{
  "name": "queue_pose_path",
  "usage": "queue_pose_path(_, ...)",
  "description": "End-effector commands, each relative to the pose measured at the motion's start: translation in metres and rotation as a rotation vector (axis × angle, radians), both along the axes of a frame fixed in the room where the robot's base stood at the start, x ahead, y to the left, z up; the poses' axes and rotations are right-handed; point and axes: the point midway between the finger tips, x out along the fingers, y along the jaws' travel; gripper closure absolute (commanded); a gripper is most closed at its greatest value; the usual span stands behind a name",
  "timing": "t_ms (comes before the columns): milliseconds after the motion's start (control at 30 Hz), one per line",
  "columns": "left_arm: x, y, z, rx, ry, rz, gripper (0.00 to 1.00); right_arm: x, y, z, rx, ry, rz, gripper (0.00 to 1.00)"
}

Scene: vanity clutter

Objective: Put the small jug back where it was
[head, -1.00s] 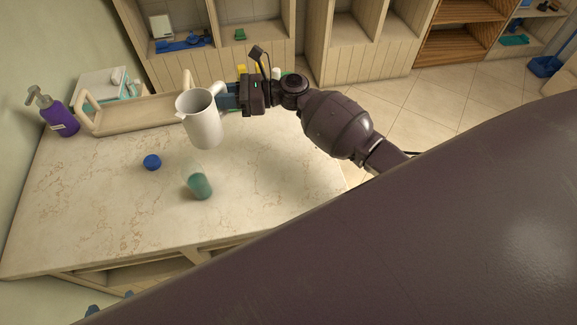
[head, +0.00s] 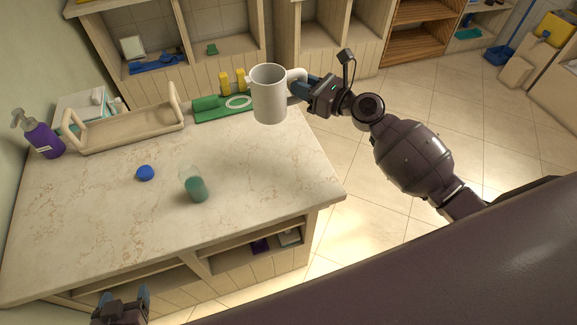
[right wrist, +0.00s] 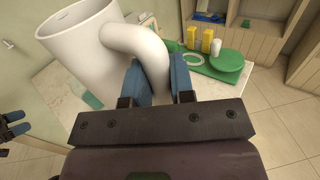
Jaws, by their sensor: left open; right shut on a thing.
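The small white jug (head: 268,97) is held upright by its handle, above the right back part of the marble counter (head: 110,205). My right gripper (head: 297,86) is shut on the jug's handle. In the right wrist view the jug (right wrist: 75,55) fills the upper left, and the handle passes between the blue fingers of the gripper (right wrist: 160,80). My left gripper (head: 122,296) is at the lower left of the head view, below the counter's front edge, open and empty.
A wooden tray (head: 128,131), a purple pump bottle (head: 42,139) and a green mat (head: 213,113) with yellow items stand along the back. A blue cap (head: 145,173) and a green-filled bottle (head: 194,186) stand mid-counter. The right front of the counter is clear.

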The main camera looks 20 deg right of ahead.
Motion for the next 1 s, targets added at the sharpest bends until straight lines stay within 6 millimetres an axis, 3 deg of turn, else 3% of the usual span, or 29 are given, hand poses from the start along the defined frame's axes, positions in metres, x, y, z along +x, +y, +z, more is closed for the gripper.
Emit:
queue_pose_path(133, 0.0, 0.0, -0.001, 0.0, 0.001, 0.0, 0.29, -0.002, -0.005, 0.004, 0.001, -0.001, -0.024, 1.0)
queue_pose_path(267, -0.001, 0.0, -0.009, 0.0, 0.003, 0.0, 0.29, -0.003, -0.006, -0.007, 0.003, 0.001, -0.031, 1.0)
queue_pose_path(800, -0.011, 0.0, -0.077, -0.001, 0.046, 0.0, 0.29, -0.003, -0.006, -0.12, 0.006, 0.008, -0.031, 1.0)
queue_pose_path(1000, -0.014, -0.001, -0.091, -0.001, 0.06, 0.0, 0.29, -0.003, -0.006, -0.147, 0.004, 0.003, -0.03, 1.0)
